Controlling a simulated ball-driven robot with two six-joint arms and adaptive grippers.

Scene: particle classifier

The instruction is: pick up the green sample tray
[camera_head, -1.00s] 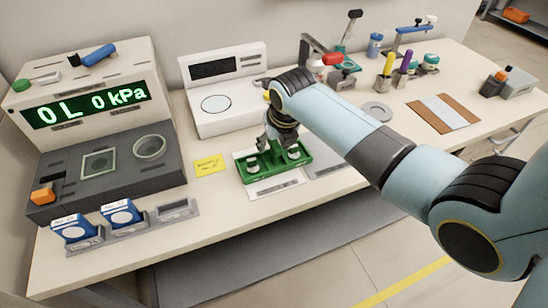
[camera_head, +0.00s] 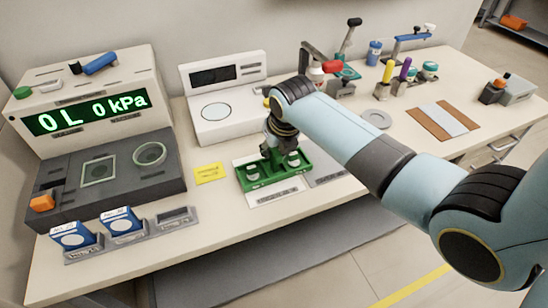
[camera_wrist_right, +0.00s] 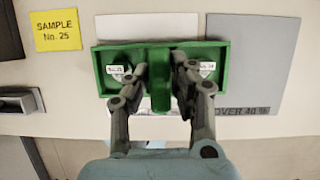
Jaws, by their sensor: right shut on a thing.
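The green sample tray (camera_head: 253,185) lies on the bench at the middle of the head view, on a white labelled card. It has a raised middle bar and holds two small white labelled containers (camera_wrist_right: 116,69), one on each side. In the right wrist view the tray (camera_wrist_right: 98,71) fills the upper middle. My right gripper (camera_head: 272,153) is down at the tray from above. In the wrist view its two fingers (camera_wrist_right: 160,75) close on the middle bar, between the containers. My left gripper is not in view.
A yellow note (camera_head: 210,173) and a grey mat (camera_wrist_right: 262,65) flank the tray. A white scale (camera_head: 225,110) stands behind it. A pressure instrument (camera_head: 95,125) and blue boxes in a rack (camera_head: 122,240) are on the left. Tools stand at the back right.

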